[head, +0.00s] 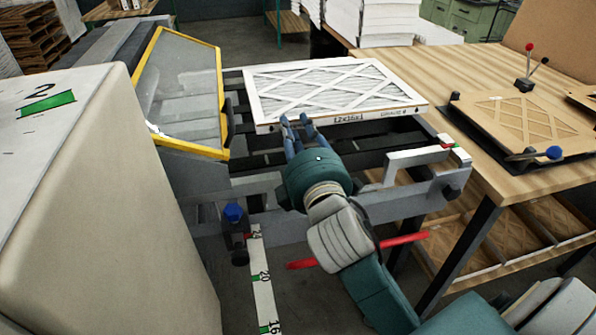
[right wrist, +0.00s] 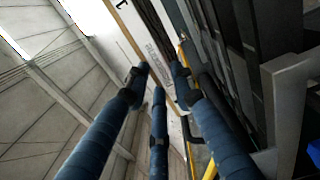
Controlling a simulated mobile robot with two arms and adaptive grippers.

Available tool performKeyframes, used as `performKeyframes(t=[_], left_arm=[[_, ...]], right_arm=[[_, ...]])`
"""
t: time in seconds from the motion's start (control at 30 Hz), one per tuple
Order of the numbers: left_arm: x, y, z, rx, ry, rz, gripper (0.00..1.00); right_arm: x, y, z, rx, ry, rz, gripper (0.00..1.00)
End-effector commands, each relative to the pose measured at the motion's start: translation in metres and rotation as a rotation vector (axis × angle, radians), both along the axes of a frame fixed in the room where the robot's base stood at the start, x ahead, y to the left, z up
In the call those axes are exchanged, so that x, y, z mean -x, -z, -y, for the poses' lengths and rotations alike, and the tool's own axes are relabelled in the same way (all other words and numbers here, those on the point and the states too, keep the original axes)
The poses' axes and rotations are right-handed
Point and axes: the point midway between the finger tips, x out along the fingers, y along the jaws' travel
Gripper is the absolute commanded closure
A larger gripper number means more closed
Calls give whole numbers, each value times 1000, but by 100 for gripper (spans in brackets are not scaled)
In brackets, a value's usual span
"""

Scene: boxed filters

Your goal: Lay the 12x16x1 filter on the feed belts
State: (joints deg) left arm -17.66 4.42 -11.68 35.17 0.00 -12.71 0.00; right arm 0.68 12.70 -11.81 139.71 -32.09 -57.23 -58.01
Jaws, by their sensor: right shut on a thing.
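The white-framed filter (head: 335,88), with a lattice over pleated white media, is level over the dark feed belts (head: 255,160) in the head view. Black print runs along its near edge, too small to read surely. My right gripper (head: 298,122), with blue fingers, is shut on the near edge, left of the middle. In the right wrist view the fingers (right wrist: 162,75) close around the filter's printed edge (right wrist: 152,45). Whether the filter touches the belts cannot be told. My left gripper is not in view.
A yellow-framed clear guard (head: 185,95) stands open left of the belts, beside a large beige cabinet (head: 110,210). A ruler (head: 262,280) and a blue knob (head: 233,212) are at the front. A wooden table (head: 450,75) with a cardboard fixture (head: 520,125) is on the right.

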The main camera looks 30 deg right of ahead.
Motion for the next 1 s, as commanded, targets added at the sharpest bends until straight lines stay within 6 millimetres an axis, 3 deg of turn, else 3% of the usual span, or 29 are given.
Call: performKeyframes(t=[0.03,0.2,0.43,0.6,0.73,1.0], left_arm=[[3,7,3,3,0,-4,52],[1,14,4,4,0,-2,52],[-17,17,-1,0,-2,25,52],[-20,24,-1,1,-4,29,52],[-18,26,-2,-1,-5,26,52],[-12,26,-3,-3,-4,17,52]], right_arm=[[0,20,0,0,1,-7,100],[0,56,0,0,1,-3,100],[0,76,0,-1,1,1,100],[0,104,0,0,1,-3,100],[0,114,0,1,0,1,100],[0,114,0,1,0,2,100]])
